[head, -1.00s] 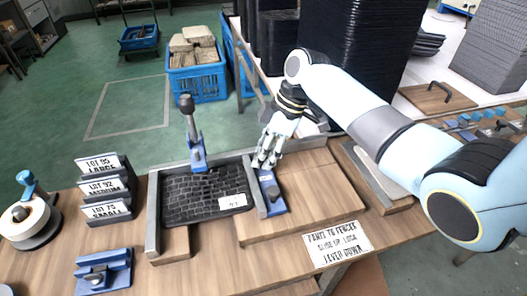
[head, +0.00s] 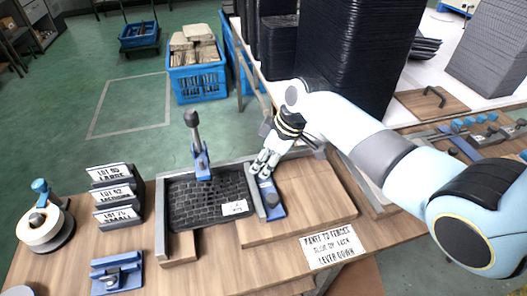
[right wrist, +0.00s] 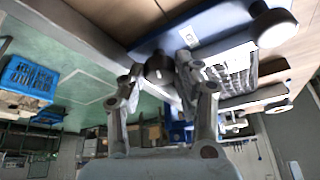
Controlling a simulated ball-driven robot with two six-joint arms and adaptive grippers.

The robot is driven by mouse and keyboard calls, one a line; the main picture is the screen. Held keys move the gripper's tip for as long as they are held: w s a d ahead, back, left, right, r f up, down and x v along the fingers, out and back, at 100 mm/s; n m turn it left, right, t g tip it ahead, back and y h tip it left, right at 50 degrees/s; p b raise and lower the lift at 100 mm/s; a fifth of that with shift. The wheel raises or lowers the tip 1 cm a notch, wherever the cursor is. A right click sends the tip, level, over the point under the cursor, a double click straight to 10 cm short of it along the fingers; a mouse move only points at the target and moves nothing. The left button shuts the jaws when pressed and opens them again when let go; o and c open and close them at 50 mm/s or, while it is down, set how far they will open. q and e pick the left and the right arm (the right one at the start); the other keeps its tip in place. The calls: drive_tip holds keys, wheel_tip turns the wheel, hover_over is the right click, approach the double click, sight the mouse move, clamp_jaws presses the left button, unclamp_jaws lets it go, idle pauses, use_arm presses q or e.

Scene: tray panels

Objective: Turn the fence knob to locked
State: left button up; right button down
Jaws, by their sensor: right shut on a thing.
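The fence is a grey bar (head: 256,192) along the right side of a dark woven tray panel (head: 190,202). A blue fence block (head: 272,206) lies beside it on the wooden board. My right gripper (head: 262,174) reaches down over the far end of this block. In the right wrist view, its fingers (right wrist: 160,76) are closed around a dark round knob (right wrist: 158,68) by the blue block (right wrist: 210,28). The fingers hide the knob in the head view, and its turn angle cannot be read. My left gripper is not in view.
A lever clamp (head: 197,140) stands upright behind the panel. Label holders (head: 118,196), a tape roll (head: 45,228) and another blue fixture (head: 117,272) stand at left. An instruction card (head: 335,246) lies in front. Black stacks (head: 365,50) rise behind my right arm.

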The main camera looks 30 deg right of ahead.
drive_tip(key=m+p, duration=0.1)
drive_tip(key=m+t+h+p, duration=0.1)
drive_tip(key=m+p, duration=0.1)
drive_tip(key=shift+s+a+r, duration=0.1)
drive_tip(key=shift+a+r, duration=0.05)
drive_tip(key=shift+r, duration=0.05)
drive_tip(key=shift+f+m+h+p, duration=0.15)
drive_tip(key=shift+m+h+p, duration=0.35)
drive_tip(key=shift+m+p, duration=0.8)
drive_tip(key=shift+m, duration=0.3)
drive_tip(key=c, duration=1.2)
unclamp_jaws()
